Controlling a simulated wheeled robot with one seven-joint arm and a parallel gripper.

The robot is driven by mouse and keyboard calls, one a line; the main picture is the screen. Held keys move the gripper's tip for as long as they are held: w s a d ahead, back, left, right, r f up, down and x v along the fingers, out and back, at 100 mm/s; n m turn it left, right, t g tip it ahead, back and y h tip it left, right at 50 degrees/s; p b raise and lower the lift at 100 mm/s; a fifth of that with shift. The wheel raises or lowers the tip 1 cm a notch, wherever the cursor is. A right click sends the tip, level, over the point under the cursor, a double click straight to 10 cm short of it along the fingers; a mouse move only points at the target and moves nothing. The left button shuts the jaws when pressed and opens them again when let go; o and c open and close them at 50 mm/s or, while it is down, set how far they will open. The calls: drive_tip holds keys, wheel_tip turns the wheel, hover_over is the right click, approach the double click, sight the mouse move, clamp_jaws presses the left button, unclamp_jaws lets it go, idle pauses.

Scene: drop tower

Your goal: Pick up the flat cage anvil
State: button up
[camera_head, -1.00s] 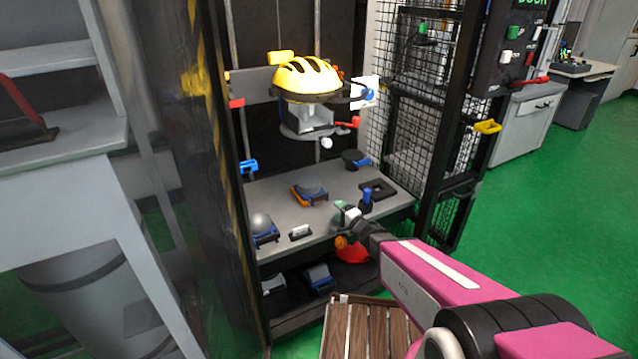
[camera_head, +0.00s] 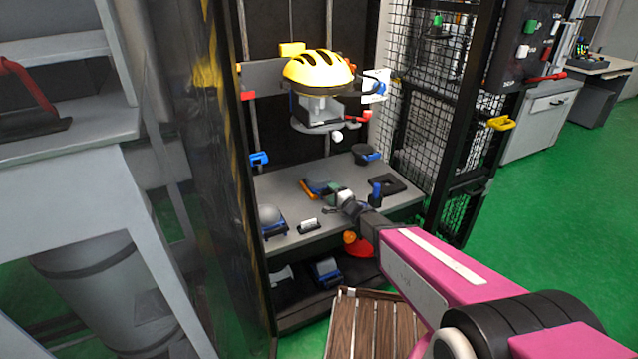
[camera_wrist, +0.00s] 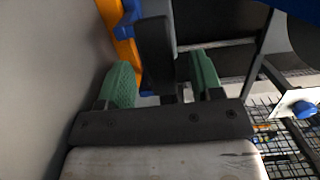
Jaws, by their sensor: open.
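My gripper (camera_head: 338,197) is over the middle of the grey shelf, next to an anvil with an orange and blue base (camera_head: 311,187), mostly hidden by the gripper. In the wrist view my gripper (camera_wrist: 162,82) has its two green fingers apart, with a dark grey upright piece (camera_wrist: 155,45) between them. I cannot tell whether they touch it. An orange bar (camera_wrist: 124,50) with blue parts lies just beyond the left finger. Other anvils are a domed one on a blue base (camera_head: 269,214) and a dark round one with a blue part (camera_head: 363,152). I cannot tell which is the flat cage anvil.
A yellow helmet (camera_head: 318,70) hangs on a carriage above the grey shelf (camera_head: 285,183). A black square plate (camera_head: 408,186) and a blue upright piece (camera_head: 375,193) are right of the gripper. A mesh cage side (camera_head: 425,90) bounds the right.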

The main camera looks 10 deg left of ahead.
sight(321, 185)
drive_tip(key=shift+x, duration=1.1)
clamp_jaws()
drive_tip(key=shift+r, duration=0.15)
drive_tip(key=shift+r, duration=0.1)
